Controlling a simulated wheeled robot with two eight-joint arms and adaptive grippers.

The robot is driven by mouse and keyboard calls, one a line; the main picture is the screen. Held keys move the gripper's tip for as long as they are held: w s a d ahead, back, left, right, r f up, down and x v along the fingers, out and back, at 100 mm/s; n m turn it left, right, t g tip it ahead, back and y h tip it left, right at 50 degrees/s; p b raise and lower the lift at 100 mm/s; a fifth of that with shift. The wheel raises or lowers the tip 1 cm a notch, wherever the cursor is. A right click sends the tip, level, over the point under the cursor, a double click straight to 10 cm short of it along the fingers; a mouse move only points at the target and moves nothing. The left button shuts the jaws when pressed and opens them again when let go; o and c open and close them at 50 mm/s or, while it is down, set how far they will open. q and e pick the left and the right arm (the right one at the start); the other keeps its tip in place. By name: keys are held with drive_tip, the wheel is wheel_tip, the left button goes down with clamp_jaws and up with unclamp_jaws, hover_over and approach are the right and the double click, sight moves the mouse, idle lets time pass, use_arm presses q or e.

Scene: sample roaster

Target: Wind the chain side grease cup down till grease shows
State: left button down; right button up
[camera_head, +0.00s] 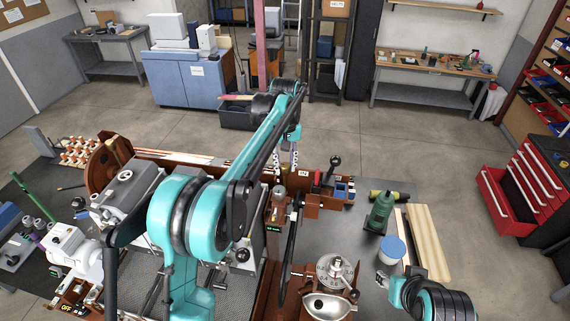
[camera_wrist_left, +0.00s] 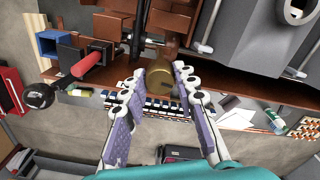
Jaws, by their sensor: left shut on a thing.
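The chain side grease cup is a round brass cup (camera_wrist_left: 158,86), seen between my left gripper's fingertips in the left wrist view. It sits by the reddish-brown machine frame (camera_wrist_left: 170,28). My left gripper (camera_wrist_left: 158,80) has one finger on each side of the cup and is shut on it. In the head view my left arm reaches over the machine, and its gripper (camera_head: 284,160) points down at the far side of the frame. The cup is hard to make out there. No grease can be made out. My right gripper (camera_head: 384,280) is at the lower right, too small to read.
A red-handled lever (camera_wrist_left: 86,64) with a black knob is left of the cup in the wrist view. A red drawer cabinet (camera_head: 520,190) is farther right.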

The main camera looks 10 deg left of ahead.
use_arm(q)
drive_tip(key=shift+m, duration=0.3)
drive_tip(key=m+b, duration=0.1)
drive_tip(key=m, duration=0.2)
drive_tip(key=shift+f+m, duration=0.1)
drive_tip(key=shift+m, duration=0.2)
drive_tip(key=m+b, duration=0.1)
drive_tip(key=m, duration=0.4)
drive_tip(key=shift+b, duration=0.3)
drive_tip(key=m, duration=0.5)
drive_tip(key=shift+m+b, duration=0.35)
drive_tip(key=shift+m, duration=0.05)
drive_tip(key=m, duration=0.4)
drive_tip(key=shift+m, duration=0.4)
drive_tip(key=shift+a, duration=0.1)
drive_tip(key=c, duration=1.2)
unclamp_jaws()
